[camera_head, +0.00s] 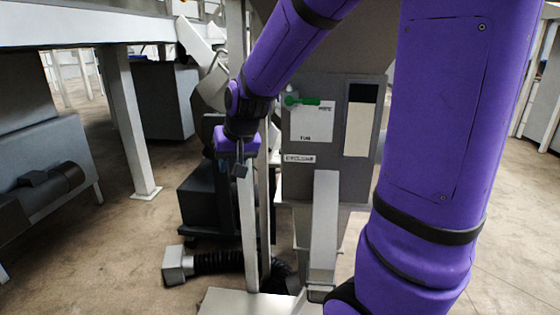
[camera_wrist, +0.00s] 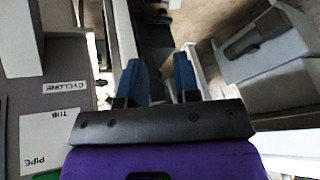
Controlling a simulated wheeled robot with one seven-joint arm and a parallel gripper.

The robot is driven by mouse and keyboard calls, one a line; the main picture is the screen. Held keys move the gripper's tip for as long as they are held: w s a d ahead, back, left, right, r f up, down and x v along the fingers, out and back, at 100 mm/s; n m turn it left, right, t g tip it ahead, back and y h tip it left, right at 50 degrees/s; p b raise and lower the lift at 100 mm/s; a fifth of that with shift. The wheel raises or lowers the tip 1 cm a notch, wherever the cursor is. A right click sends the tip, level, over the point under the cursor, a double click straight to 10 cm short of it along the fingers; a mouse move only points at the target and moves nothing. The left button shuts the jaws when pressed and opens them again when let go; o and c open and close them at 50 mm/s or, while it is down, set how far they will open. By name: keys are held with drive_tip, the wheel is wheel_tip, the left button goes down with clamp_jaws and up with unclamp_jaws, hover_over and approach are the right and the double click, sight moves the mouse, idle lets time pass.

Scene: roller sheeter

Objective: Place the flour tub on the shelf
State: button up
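My gripper (camera_head: 240,168) hangs in front of the grey machine, left of its labelled panel, in the head view. In the wrist view its two blue fingers (camera_wrist: 160,80) stand apart with nothing held between them. I cannot pick out a flour tub in either view. No surface is clearly identifiable as the shelf. My purple arm hides part of the head view's right side.
A grey cabinet (camera_head: 336,150) bears labels, including "TUB", with a green part near its top. A pale upright post (camera_head: 249,225) stands just below my gripper. A black ribbed hose (camera_head: 215,263) lies low. Open floor (camera_head: 110,255) shows at left.

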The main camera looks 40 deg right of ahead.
drive_tip(key=s+a+r+n, duration=0.2)
drive_tip(key=s+r, duration=0.2)
drive_tip(key=s, duration=0.7)
drive_tip(key=s+a+r+n, duration=0.2)
drive_tip(key=s+r, duration=0.3)
drive_tip(key=s, duration=0.5)
drive_tip(key=shift+s, duration=0.4)
